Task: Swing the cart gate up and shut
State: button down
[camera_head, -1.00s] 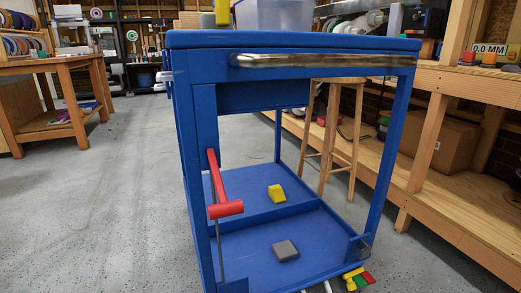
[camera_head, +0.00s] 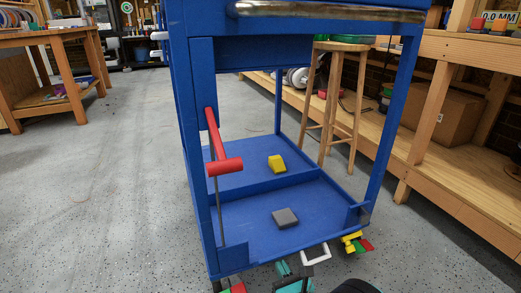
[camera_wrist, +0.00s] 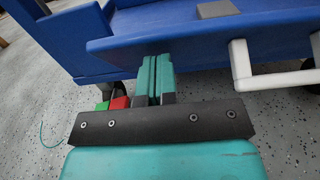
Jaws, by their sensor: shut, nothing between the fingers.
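The blue cart (camera_head: 205,150) stands in front of me with its front side open above the lower shelf. A white U-shaped handle (camera_head: 317,255) sticks out low at the shelf's front edge, and I take it to be on the lowered gate; the gate panel is mostly hidden in the head view. In the wrist view the white handle (camera_wrist: 270,80) is right of my fingers, by a blue edge (camera_wrist: 200,48). My gripper (camera_wrist: 155,78) has teal fingers shut together and empty, left of the handle and apart from it. It also shows in the head view (camera_head: 292,272).
A yellow block (camera_head: 276,164) and a grey block (camera_head: 285,217) lie on the lower shelf. A red T-shaped tool (camera_head: 224,166) hangs at the cart's left post. Coloured blocks (camera_head: 354,243) are by the right front corner. A stool (camera_head: 331,105) stands behind. Floor at left is clear.

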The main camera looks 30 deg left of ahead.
jog(key=shift+w+a+b, duration=0.45)
jog(key=shift+b, duration=1.55)
jog(key=shift+w+a+f+b, duration=0.1)
jog(key=shift+w+a+b, duration=0.4)
jog(key=shift+b, duration=0.65)
jog(key=shift+w+a+b, duration=0.3)
jog(key=shift+a+b, duration=0.15)
jog(key=shift+b, duration=0.55)
jog(key=shift+w+a, duration=0.25)
